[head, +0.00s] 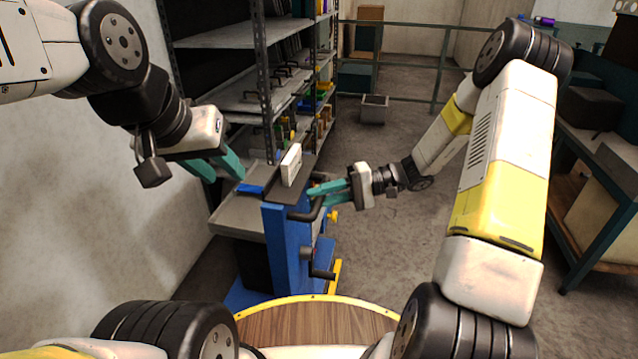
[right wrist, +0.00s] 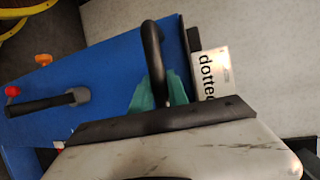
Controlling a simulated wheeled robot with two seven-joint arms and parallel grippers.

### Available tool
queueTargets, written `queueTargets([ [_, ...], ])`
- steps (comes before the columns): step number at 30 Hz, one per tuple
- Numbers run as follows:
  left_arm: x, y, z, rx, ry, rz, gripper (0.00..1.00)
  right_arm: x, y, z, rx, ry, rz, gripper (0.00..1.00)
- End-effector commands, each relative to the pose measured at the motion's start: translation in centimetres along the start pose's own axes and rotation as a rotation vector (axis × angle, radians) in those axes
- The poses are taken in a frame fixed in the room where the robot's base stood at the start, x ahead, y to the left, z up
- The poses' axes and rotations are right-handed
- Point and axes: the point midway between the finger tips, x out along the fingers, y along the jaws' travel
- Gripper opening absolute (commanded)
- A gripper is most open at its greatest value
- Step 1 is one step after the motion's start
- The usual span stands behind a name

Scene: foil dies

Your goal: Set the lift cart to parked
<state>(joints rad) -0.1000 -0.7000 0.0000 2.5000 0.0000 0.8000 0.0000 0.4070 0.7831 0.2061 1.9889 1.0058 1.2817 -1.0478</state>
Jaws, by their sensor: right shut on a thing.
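The lift cart (head: 285,245) stands in front of me, with a blue mast and a grey platform (head: 232,214). My right gripper (head: 316,196) is shut on the cart's black handle (right wrist: 152,55); its teal fingers (right wrist: 158,98) close around the bar in the right wrist view. A black crank (head: 322,273) sticks out lower on the mast and also shows in the right wrist view (right wrist: 45,104). My left gripper (head: 228,172) has its teal fingers apart, above the platform side, with nothing visible between them.
A white box-like piece (head: 291,165) stands at the cart's top. A metal shelf rack (head: 240,95) is just behind the cart. Yellow parts (head: 335,272) sit low at its right. A workbench (head: 590,150) stands at the right. The floor between is clear, with a grey bin (head: 374,110) further back.

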Motion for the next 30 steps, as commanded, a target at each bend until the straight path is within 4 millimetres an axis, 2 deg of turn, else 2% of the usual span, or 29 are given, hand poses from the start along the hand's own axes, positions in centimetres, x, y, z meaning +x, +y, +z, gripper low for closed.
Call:
queueTargets([
  [8,0.0,0.0,0.0,0.000,0.000,0.000,0.36,3.8,-0.8,-1.5,-0.001,-0.002,-0.001,0.00],
  [30,0.0,0.0,0.0,0.000,0.000,0.000,0.36,22.2,-4.8,-8.9,-0.001,-0.004,-0.003,0.00],
])
